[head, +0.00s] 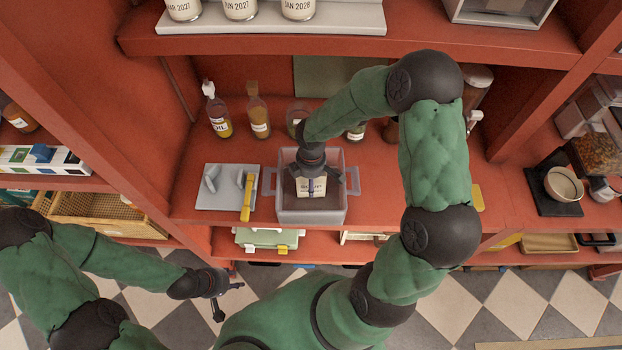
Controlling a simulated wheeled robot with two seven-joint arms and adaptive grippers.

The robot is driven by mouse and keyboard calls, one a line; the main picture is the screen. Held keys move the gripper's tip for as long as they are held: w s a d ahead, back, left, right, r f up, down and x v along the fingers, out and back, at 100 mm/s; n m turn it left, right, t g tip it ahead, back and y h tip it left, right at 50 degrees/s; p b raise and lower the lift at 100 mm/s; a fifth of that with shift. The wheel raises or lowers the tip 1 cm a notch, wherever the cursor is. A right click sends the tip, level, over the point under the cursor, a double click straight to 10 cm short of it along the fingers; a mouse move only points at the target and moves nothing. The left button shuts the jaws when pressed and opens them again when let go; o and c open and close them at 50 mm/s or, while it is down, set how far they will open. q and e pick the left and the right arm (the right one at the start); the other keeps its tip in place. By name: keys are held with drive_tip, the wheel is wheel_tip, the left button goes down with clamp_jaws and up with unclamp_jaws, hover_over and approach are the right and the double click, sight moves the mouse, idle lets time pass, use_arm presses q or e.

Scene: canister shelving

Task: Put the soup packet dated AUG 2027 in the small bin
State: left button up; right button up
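A small grey bin (285,216) with side handles stands on the red shelf at the centre. A pale packet (312,193) is in the bin's opening, directly below my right gripper (311,180). Its label is partly covered and too small to read, so I cannot tell its date. My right gripper points down into the bin at the packet. Its fingers are mostly hidden, and I cannot tell whether they grip the packet. My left gripper (229,299) is open and empty, low at the left, in front of the shelf and above the tiled floor.
A grey board (215,201) with a yellow-handled tool (247,196) lies left of the bin. Several bottles, including an oil bottle (217,117), stand behind. Dated canisters (240,9) stand on the upper shelf (430,35), which overhangs. A bowl (562,184) is at the right.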

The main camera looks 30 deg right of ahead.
wheel_tip(320, 180, up, 12)
drive_tip(key=shift+r+p, duration=0.2)
drive_tip(key=shift+p, duration=0.55)
